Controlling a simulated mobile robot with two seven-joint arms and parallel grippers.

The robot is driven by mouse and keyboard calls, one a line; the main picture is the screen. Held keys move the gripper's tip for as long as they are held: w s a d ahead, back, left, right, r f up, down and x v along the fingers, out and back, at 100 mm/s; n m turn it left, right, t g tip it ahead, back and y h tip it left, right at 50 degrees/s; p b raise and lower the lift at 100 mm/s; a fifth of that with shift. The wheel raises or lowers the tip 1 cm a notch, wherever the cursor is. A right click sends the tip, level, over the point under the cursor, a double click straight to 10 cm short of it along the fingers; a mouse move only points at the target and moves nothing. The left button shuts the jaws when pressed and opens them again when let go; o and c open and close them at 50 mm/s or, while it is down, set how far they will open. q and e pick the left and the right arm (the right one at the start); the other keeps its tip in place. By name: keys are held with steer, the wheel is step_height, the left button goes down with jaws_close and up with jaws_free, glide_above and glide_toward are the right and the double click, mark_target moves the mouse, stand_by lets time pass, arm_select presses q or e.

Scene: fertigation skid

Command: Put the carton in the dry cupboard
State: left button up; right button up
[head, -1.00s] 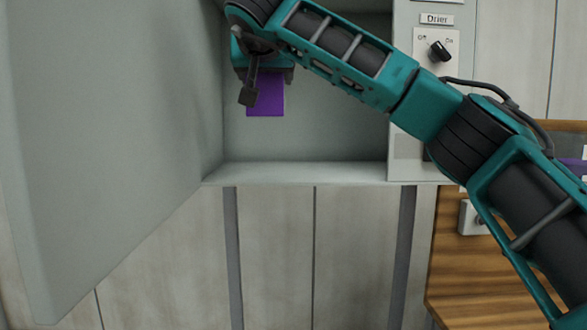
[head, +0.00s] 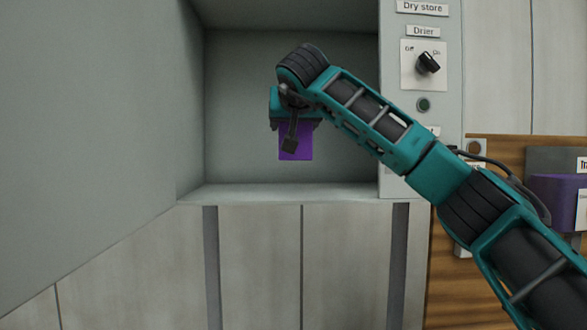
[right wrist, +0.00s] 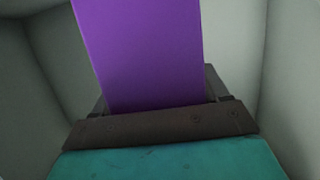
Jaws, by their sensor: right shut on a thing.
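The purple carton (head: 296,143) hangs below my right gripper (head: 294,126) in front of the open dry cupboard (head: 345,192), or within its opening; the head view does not settle how deep it is. The carton is above the cupboard floor, with a gap under it. In the right wrist view the carton (right wrist: 140,50) stands out from the jaws of my right gripper (right wrist: 155,110), with pale walls around it. My right gripper is shut on the carton. My left gripper is not in view.
The cupboard door (head: 90,130) stands open on the left. A panel on the right carries a "Dry store" label (head: 422,8) and a drier knob (head: 428,63). A wooden board (head: 450,290) and a purple object (head: 555,200) are at the right. The cupboard floor looks clear.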

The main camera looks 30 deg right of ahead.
mark_target(298, 135)
steer(key=shift+f+b, duration=0.7)
steer(key=shift+f, duration=2.7)
steer(key=shift+f, duration=0.1)
steer(key=o, duration=1.4)
steer(key=shift+f, duration=0.1)
steer(key=shift+o, duration=0.2)
steer(key=shift+s+a+r, duration=0.1)
steer(key=shift+s+r, duration=0.05)
steer(key=shift+r, duration=0.1)
steer(key=v, duration=1.1)
steer(key=shift+s+a+r+b, duration=0.1)
steer(key=shift+s+a+b, duration=0.05)
steer(key=shift+s+b, duration=0.15)
